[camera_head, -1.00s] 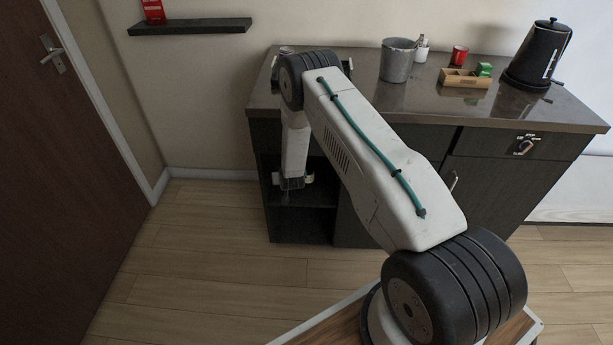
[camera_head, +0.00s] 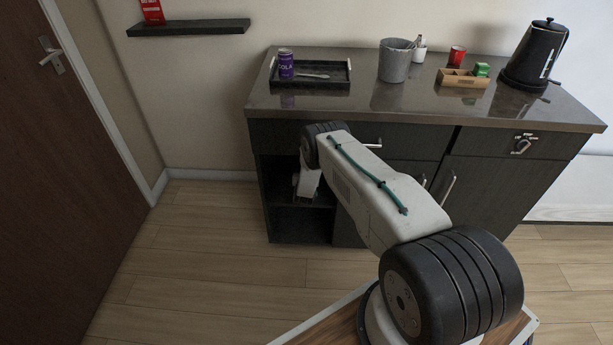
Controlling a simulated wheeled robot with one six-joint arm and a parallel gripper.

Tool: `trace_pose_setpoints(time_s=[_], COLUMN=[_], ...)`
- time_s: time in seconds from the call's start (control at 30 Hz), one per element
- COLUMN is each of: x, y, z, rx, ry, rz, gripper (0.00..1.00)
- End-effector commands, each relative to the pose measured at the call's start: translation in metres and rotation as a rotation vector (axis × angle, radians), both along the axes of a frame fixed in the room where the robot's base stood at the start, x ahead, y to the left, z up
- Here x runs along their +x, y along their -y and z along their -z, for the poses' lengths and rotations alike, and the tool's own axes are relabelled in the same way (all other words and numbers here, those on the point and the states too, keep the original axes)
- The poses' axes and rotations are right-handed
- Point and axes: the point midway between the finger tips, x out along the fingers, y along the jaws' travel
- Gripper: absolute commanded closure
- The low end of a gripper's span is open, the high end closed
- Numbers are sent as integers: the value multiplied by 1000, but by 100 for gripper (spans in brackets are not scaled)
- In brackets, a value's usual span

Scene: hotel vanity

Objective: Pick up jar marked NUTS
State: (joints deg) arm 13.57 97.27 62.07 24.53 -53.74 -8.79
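No jar with a readable NUTS label shows in the head view. My arm reaches down to the open shelf compartment at the cabinet's left end. My gripper (camera_head: 306,192) is at the compartment's opening, small and dark against its shadowed inside. I cannot tell whether its fingers are open or shut, or whether they hold anything. My arm and the shadow hide much of the compartment's inside.
The cabinet's countertop (camera_head: 340,107) holds a black tray (camera_head: 322,84) with a purple COLA can (camera_head: 286,64), a grey bucket (camera_head: 396,62), a wooden box (camera_head: 462,78), a red can (camera_head: 457,56) and a black kettle (camera_head: 534,55). A wall shelf (camera_head: 190,28) is upper left. Left floor is clear.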

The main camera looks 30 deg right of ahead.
Motion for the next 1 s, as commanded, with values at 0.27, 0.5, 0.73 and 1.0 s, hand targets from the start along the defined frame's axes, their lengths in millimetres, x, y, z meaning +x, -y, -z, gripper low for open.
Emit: trace_pose_setpoints(time_s=[0.27,0.5,0.73,1.0], x=[7,7,7,7], y=[5,5,5,5], z=[2,2,2,-5], rx=[0,0,-1,0], ry=[-1,-1,0,-1], rz=[0,-1,-1,-1], gripper=[31,76,83,83])
